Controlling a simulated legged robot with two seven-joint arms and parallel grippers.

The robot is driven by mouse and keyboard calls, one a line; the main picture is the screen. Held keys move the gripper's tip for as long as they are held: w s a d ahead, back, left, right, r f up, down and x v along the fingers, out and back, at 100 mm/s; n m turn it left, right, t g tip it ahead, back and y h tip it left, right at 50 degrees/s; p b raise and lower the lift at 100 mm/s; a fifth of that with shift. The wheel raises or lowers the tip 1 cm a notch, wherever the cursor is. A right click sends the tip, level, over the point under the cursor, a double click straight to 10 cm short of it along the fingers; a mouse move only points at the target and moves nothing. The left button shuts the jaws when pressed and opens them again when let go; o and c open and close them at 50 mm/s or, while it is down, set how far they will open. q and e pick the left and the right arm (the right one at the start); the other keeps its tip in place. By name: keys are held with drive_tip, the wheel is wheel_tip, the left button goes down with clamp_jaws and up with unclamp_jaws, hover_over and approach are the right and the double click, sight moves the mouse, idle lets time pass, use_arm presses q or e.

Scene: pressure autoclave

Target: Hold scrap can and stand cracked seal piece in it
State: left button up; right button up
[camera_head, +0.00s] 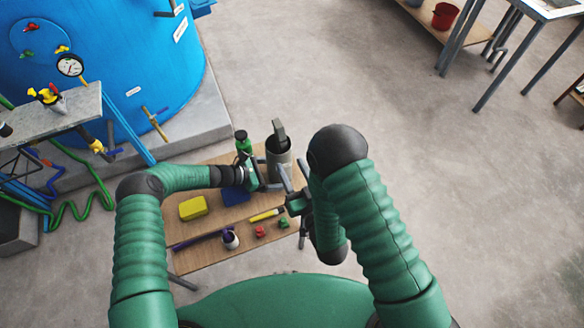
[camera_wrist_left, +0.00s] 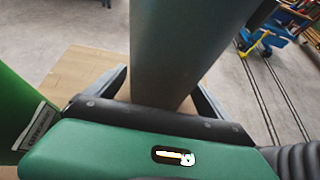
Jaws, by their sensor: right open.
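The scrap can (camera_head: 279,170) is a grey cylinder at the table's far right. A flat grey piece, which looks like the cracked seal piece (camera_head: 279,132), stands up out of its dark mouth, slightly tilted. Its lower end is hidden inside the can. My left gripper (camera_head: 268,183) is at the can's side; in the left wrist view the can (camera_wrist_left: 180,50) fills the space between its two fingers, and it looks shut on the can. My right gripper (camera_head: 293,178) is open and empty, just right of and nearer than the can, apart from the seal piece.
A green bottle (camera_head: 243,143) stands left of the can. A yellow block (camera_head: 193,208), a blue item (camera_head: 235,195), a yellow marker (camera_head: 266,215), a white cup (camera_head: 230,239) and small red and green parts (camera_head: 260,232) lie on the wooden table (camera_head: 205,255). The blue autoclave (camera_head: 120,70) stands behind left.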

use_arm(q)
drive_tip(key=shift+o, duration=0.4)
drive_tip(key=shift+a, duration=0.2)
drive_tip(key=v, duration=1.1)
drive_tip(key=shift+s+a+r, duration=0.2)
drive_tip(key=shift+a, duration=0.05)
